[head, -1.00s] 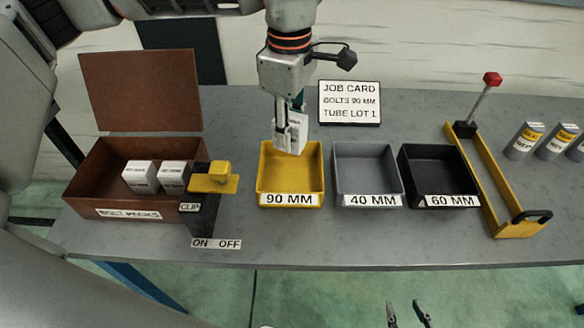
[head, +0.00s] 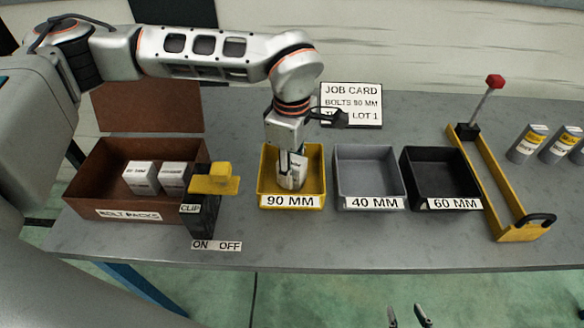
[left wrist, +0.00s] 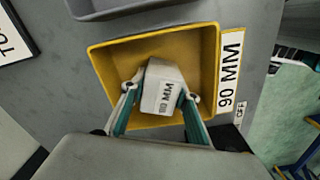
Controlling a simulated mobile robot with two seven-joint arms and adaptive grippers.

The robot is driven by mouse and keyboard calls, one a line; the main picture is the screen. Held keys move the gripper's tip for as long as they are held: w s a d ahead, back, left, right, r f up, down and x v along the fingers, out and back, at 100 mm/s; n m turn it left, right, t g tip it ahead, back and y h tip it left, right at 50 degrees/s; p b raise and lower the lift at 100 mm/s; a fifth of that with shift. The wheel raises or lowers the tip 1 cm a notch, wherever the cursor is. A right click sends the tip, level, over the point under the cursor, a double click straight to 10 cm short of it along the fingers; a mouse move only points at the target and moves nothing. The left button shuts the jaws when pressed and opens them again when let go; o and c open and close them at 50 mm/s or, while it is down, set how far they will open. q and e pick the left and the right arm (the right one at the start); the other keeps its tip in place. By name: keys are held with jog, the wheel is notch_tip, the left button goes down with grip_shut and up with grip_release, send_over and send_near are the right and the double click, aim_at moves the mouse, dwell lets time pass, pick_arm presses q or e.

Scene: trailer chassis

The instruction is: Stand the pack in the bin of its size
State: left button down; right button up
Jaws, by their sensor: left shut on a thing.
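My left gripper (head: 291,168) is shut on a small white pack (head: 298,175), reaching down inside the yellow bin (head: 315,160) labelled 90 MM. In the left wrist view the pack (left wrist: 161,78) is between the two fingers (left wrist: 158,100), inside the outline of the yellow bin (left wrist: 112,108). Its label ends in MM; the number is hard to read. The pack looks roughly upright; whether it touches the bin floor I cannot tell. My right gripper (head: 406,316) shows at the bottom edge, empty, fingertips apart.
A grey 40 MM bin (head: 368,152) and a black 60 MM bin (head: 440,158) stand to the right, empty. The brown box (head: 100,200) holds two white packs.

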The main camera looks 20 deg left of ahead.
pick_arm(q)
jog(key=shift+f, duration=0.1)
jog(key=c, duration=1.5)
grip_release()
notch_tip(320, 180, up, 12)
jog(key=shift+r, duration=0.15)
jog(key=shift+s, duration=0.15)
